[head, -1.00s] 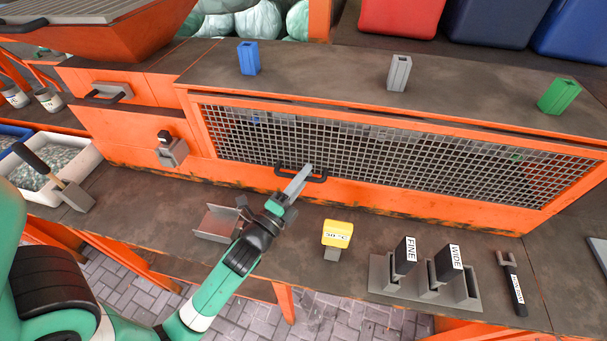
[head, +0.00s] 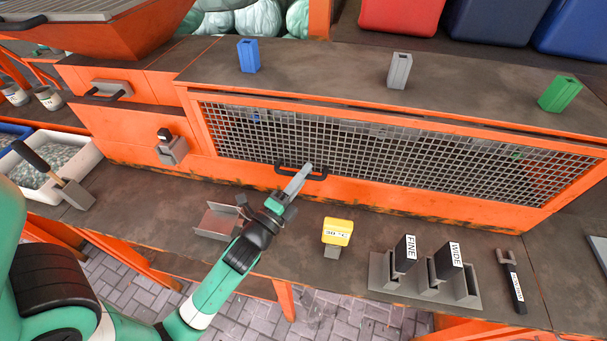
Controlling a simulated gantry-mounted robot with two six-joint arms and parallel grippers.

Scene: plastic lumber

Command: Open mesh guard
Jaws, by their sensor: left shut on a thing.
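The mesh guard (head: 400,158) is a grey wire grid in an orange frame on the front of the long machine. A black bar handle (head: 318,177) sits on its lower edge, left of the middle. My left gripper (head: 304,171) reaches up from below, and its fingers are shut on the handle. The fingers hide part of the handle. The guard's lower edge stands slightly out from the machine, and a dark gap shows along its top edge. My right gripper is not in view.
A yellow labelled block (head: 337,232) and a rack with FINE and WIDE tools (head: 425,275) stand on the bench right of my arm. A metal tray (head: 218,222) lies beside my forearm. Blue, grey and green blocks (head: 249,57) stand on the machine top.

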